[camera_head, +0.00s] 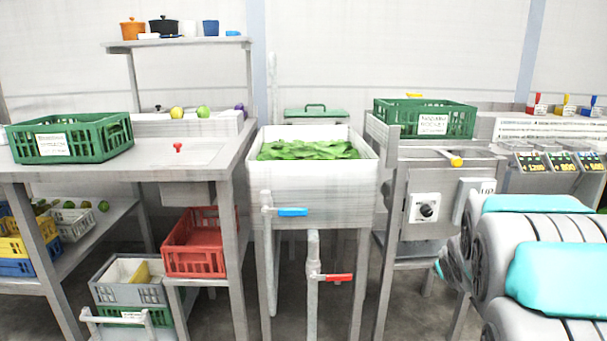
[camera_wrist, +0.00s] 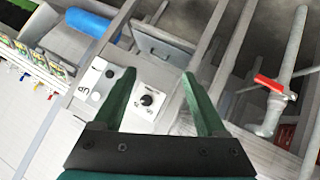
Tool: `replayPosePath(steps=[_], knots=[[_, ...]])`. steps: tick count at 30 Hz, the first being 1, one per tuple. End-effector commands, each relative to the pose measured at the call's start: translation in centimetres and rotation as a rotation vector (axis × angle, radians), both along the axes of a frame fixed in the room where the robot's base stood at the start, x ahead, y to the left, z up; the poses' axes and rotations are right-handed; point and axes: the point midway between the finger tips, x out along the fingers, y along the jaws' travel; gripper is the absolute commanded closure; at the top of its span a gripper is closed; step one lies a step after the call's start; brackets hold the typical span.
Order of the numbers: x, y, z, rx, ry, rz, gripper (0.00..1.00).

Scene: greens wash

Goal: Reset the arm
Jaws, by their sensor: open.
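My gripper (camera_wrist: 158,104) shows in the wrist view with its two green fingers spread apart and nothing between them. Behind the fingers is the machine front with a black knob on a white plate (camera_wrist: 150,101). My arm's grey links with turquoise covers (camera_head: 560,278) fill the lower right of the head view. My gripper is not visible in the head view.
A white basin (camera_head: 315,184) of green leaves stands in the centre, with a blue-handled valve (camera_head: 292,212) and a red-handled valve (camera_head: 336,277) below. Green crates stand on the left table (camera_head: 100,136) and right counter (camera_head: 456,119). A red crate (camera_head: 197,264) sits low at left.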

Motion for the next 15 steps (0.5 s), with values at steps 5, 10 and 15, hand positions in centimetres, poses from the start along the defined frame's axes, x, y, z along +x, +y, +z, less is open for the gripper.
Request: replayPosePath(steps=[5,10,15], knots=[[-8.8,4.5,-1.3,0.107,0.214,-0.09,0.26],[-18.4,9.7,-2.8,0.219,0.436,-0.148,0.26],[-28.8,14.9,-3.8,0.314,0.675,-0.169,0.26]])
